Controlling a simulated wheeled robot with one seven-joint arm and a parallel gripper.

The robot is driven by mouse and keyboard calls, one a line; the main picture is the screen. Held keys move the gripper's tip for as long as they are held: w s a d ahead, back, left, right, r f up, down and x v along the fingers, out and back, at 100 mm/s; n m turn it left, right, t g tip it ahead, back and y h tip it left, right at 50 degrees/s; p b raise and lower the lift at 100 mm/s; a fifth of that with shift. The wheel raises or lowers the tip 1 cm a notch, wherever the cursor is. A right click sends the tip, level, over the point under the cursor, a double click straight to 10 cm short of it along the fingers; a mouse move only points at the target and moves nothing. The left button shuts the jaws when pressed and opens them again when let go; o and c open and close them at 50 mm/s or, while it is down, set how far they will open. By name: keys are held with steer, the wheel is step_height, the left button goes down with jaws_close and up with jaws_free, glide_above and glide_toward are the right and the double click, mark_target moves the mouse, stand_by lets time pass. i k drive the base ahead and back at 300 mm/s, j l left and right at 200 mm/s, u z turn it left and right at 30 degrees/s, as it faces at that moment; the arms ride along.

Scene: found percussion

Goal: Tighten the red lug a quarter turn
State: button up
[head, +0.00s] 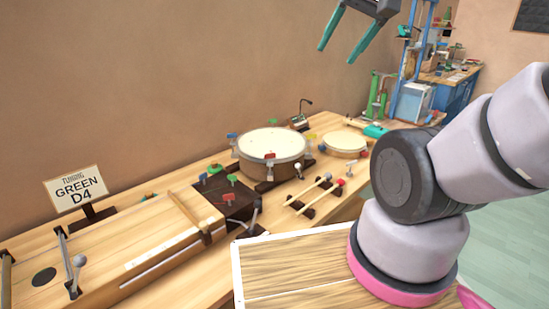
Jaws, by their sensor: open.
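A round drum (285,147) with a pale skin and a wooden shell stands on the bench, with coloured lugs around its rim. The red lug (270,158) is at the drum's front edge, facing me. A blue lug (232,138) is at its left side, and yellowish ones are at its right. My gripper (340,53) hangs high at the top of the view, above and to the right of the drum. Its two teal fingers are apart with nothing between them. It is well clear of the red lug, and its upper part is cut off by the frame.
A dark block (228,204) holds red, green and blue keys. Mallets (308,194) lie in front of the drum, and a smaller drum (345,145) stands to its right. A sign (76,188) reads "TUNING GREEN D4". A long wooden string instrument (130,257) fills the bench's left.

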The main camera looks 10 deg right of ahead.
mark_target(272, 156)
steer(key=i+l+u, duration=0.1)
steer(key=l+u, duration=0.4)
steer(key=u, duration=0.2)
steer(key=i, duration=0.05)
